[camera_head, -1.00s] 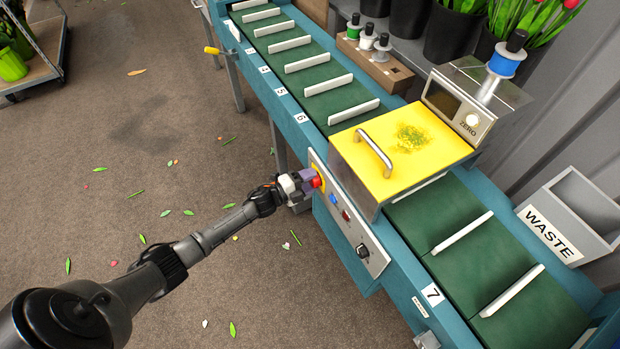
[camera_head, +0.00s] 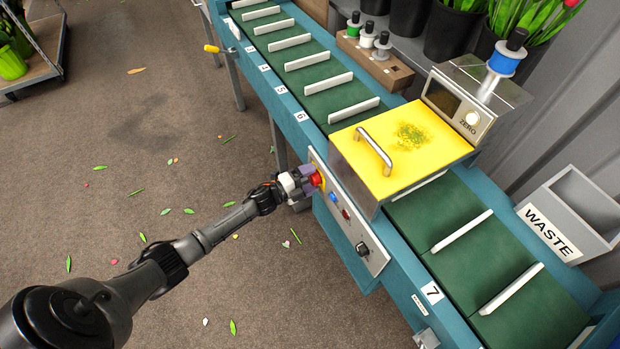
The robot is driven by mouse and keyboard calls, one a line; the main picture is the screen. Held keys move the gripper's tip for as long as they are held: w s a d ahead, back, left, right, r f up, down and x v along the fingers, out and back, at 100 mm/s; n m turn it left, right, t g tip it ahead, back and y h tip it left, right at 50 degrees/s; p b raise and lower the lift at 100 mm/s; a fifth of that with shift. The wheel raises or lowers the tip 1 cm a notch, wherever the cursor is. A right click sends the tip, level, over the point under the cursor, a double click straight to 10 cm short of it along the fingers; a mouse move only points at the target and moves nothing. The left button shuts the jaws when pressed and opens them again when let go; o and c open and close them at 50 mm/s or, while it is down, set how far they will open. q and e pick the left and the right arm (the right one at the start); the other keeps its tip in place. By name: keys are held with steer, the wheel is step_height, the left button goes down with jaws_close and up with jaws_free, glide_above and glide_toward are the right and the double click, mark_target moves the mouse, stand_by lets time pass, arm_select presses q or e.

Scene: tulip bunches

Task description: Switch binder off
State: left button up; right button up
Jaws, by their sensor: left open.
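The binder is a box with a yellow lid (camera_head: 400,150) and a metal handle, set over a green conveyor. Its grey control panel (camera_head: 352,232) is on the front side of the blue frame. A red button (camera_head: 316,180) on a yellow base is at the panel's upper left end. Below it are a blue button (camera_head: 333,198), a small red button (camera_head: 346,214) and a black rotary knob (camera_head: 362,248). My left gripper (camera_head: 309,181) is open, with its fingertips at the red button; I cannot tell whether they touch it. My right gripper is not in view.
The conveyor (camera_head: 455,235) has white dividers and numbered positions. A display marked ZERO (camera_head: 458,108) stands behind the lid. A grey WASTE bin (camera_head: 570,215) is at the right. A yellow lever (camera_head: 212,50) sticks out at the far left end. The floor in front holds only scattered leaves and petals.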

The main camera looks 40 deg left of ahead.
arm_select(q)
steer(key=shift+s, duration=0.1)
steer(key=p+v, duration=0.3)
steer(key=v, duration=1)
steer(key=shift+s, duration=0.35)
steer(key=shift+a, duration=0.1)
